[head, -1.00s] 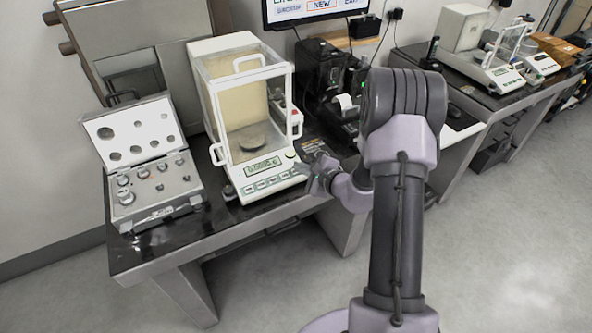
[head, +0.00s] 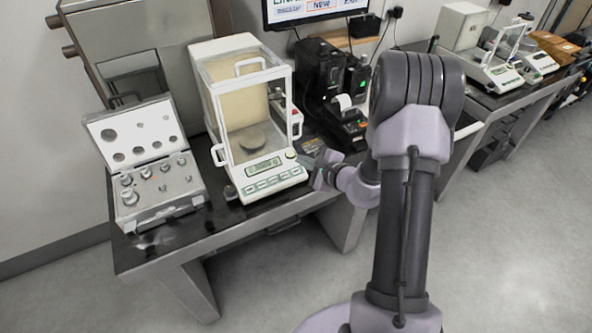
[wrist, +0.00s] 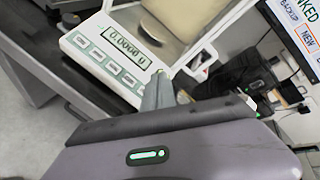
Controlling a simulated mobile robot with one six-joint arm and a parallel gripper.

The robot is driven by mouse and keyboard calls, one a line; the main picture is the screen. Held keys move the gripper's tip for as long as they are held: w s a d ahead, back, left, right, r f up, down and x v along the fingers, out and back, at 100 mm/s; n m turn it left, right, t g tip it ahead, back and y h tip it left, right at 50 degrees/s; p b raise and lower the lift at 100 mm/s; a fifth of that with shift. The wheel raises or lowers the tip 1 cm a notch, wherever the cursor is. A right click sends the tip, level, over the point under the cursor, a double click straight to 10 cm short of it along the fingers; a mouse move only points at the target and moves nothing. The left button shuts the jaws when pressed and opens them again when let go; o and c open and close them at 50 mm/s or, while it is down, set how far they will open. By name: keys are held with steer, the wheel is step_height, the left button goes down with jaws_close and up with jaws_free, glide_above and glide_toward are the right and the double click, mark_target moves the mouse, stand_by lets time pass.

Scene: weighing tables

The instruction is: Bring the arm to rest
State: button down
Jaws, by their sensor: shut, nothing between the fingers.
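My gripper (head: 314,164) is in front of the right front corner of the analytical balance (head: 262,172), above the table's front area. In the wrist view its closed fingers (wrist: 159,92) point toward the balance's keypad front, with nothing seen between them. The balance also shows in the wrist view (wrist: 113,68), its display reading zeros. In the head view its glass draft shield stands upright around a round pan. Whether my fingers touch the balance cannot be told.
An open weight case (head: 160,187) stands left of the balance on the dark table (head: 170,235). A printer and other black devices (head: 325,80) stand to the right, below a monitor (head: 310,10). A second table with balances (head: 490,68) is at the back right. Floor at right is clear.

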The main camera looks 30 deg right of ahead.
stand_by(0.4)
steer(key=s+a+r+n+g+y, duration=0.3)
steer(key=s+a+r+n, duration=0.25)
steer(key=a+r, duration=0.45)
steer(key=s+a+r+n+g+y, duration=0.35)
steer(key=a+r+n, duration=0.3)
steer(key=a, duration=0.55)
steer(key=s+a+r+n+g+h, duration=0.1)
steer(key=s+a+r+n+h, duration=0.15)
steer(key=s, duration=0.45)
steer(key=s+a+r+n+g+h, duration=0.1)
steer(key=s+n, duration=0.2)
steer(key=s, duration=0.5)
steer(key=s+d+r+n+t+h, duration=0.1)
steer(key=s+d+n+h, duration=0.1)
steer(key=s+d, duration=0.3)
steer(key=shift+s+h, duration=0.2)
steer(key=shift+h, duration=0.6)
